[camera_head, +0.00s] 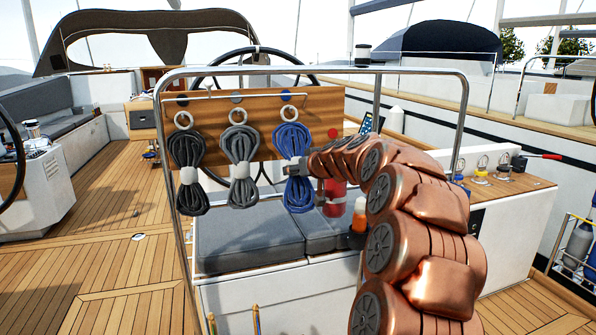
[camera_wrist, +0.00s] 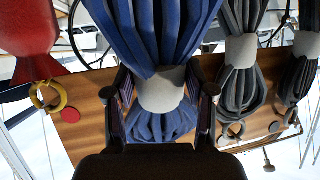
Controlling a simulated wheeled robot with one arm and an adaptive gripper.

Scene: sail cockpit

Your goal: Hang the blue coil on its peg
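The blue coil (camera_head: 292,165) hangs upright at the right of a row of three coils on a wooden board, with a pale band round its middle. Its ring (camera_head: 290,113) is just below a blue disc (camera_head: 286,97) on the board. Whether the ring is around a peg is too small to tell. The coil fills the middle of the wrist view (camera_wrist: 163,40), its band between the fingers. In the head view the gripper is at the coil's right side, partly hidden by my arm.
The grey coil (camera_head: 239,165) and the black coil (camera_head: 188,170) hang to the left on the wooden board (camera_head: 262,135). A red object (camera_wrist: 30,40) with a yellow ring is close on the other side. A steel rail (camera_head: 310,70) frames the board. Grey cushions (camera_head: 245,240) lie below.

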